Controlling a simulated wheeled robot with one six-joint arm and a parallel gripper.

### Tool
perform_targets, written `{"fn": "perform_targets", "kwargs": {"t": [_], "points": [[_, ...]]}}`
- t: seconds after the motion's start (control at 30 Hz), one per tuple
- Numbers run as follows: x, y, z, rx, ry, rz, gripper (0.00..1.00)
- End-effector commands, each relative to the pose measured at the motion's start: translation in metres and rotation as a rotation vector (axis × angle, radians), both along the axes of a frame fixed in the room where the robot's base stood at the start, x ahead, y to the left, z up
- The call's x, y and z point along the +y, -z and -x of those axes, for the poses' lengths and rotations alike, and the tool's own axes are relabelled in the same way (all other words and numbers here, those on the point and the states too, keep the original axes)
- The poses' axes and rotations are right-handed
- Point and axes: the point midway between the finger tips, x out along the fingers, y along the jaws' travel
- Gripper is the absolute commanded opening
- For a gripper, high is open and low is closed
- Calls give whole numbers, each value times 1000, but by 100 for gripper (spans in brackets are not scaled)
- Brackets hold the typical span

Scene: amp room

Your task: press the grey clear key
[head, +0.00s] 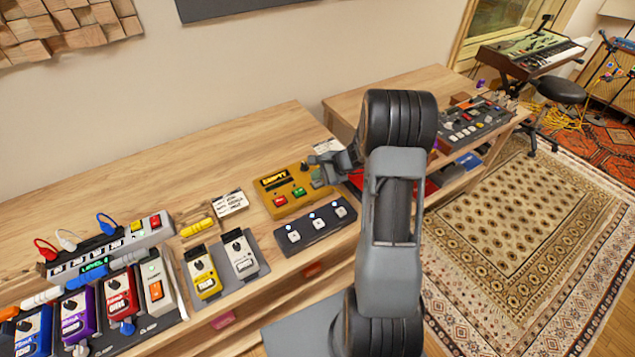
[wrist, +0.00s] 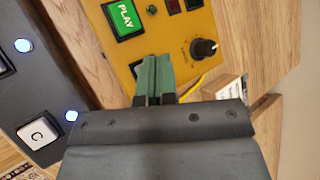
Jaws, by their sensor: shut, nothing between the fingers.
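The yellow box (head: 290,208) sits on the wooden desk, with a lit display, a red key (head: 280,201) and a green key (head: 299,191) on its top. My gripper (head: 317,175) is over the box's right end, its fingers shut together and empty. In the wrist view the green fingertips (wrist: 154,58) lie over the yellow face, below the green PLAY key (wrist: 124,16) and left of a black knob (wrist: 204,48). I cannot tell whether they touch the face. I cannot pick out a grey clear key; my fingers hide part of the box.
A dark pedal unit (head: 315,228) with white keys stands in front of the yellow box; its C key (wrist: 38,133) shows in the wrist view. A white label card (head: 230,203) lies left of it. Several effect pedals crowd the desk's left. Another desk holds a mixer (head: 472,122).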

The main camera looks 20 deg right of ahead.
Motion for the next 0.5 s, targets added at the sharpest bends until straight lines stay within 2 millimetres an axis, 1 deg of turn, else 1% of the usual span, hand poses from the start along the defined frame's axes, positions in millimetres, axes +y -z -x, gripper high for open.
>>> {"fn": "perform_targets", "kwargs": {"t": [0.17,0.27,0.5], "points": [[0,-6,0,-1,0,0,0],[0,-13,0,-1,0,0,0],[0,-37,0,-1,0,1,0]]}}
